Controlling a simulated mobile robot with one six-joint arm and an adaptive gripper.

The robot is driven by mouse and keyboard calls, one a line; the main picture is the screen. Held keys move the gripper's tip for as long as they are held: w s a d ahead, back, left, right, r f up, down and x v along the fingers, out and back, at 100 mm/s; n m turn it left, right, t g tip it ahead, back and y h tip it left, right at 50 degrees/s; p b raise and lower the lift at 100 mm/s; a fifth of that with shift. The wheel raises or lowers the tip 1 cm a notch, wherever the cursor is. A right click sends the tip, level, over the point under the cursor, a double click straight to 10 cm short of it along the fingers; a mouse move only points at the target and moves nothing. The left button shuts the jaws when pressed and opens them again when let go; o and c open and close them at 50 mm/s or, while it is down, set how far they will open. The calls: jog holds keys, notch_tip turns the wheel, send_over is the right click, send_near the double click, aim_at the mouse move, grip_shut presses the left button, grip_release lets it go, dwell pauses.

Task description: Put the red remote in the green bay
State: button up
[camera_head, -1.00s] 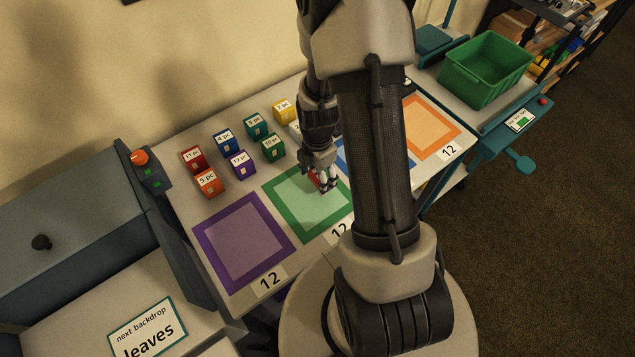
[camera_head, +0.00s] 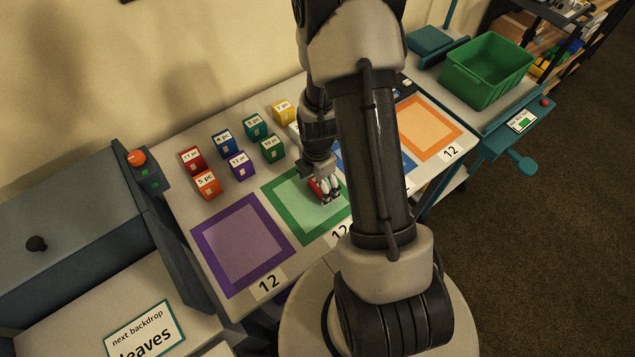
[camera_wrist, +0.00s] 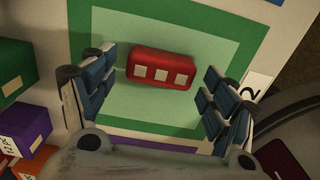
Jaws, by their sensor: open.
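The red remote (camera_wrist: 161,67), with several pale square buttons, shows between my open fingers in the wrist view. It appears over the light green middle of the green bay (camera_wrist: 215,22), with the fingers to its left and right, apart from it. In the head view the remote (camera_head: 315,186) shows as a small red patch beside my gripper (camera_head: 325,192), low over the green bay (camera_head: 285,213). Part of the bay is hidden behind my arm. I cannot tell for sure whether the remote rests flat on the surface.
A purple bay (camera_head: 243,244) lies left of the green one; a blue bay is mostly hidden by my arm. An orange bay (camera_head: 455,129) lies to the right. Several coloured labelled blocks (camera_head: 240,165) stand behind. A green crate (camera_head: 487,72) stands far right.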

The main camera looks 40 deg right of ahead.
notch_tip(320, 180, up, 13)
jog(key=p, duration=0.4)
notch_tip(320, 180, up, 8)
jog(key=m+t, duration=0.1)
jog(key=m, duration=0.3)
send_over(317, 186)
jog(key=a, duration=0.3)
jog(key=s+a+r+m+t, duration=0.1)
jog(key=s+a+r+m, duration=0.4)
jog(key=s+r+m, duration=0.2)
jog(key=s+a+r+m+t, duration=0.2)
jog(key=s+a+r+m, duration=0.3)
jog(key=r, duration=0.4)
jog(key=shift+s+r+m+t, duration=0.35)
jog(key=shift+s+m, duration=0.5)
jog(key=shift+m, duration=0.35)
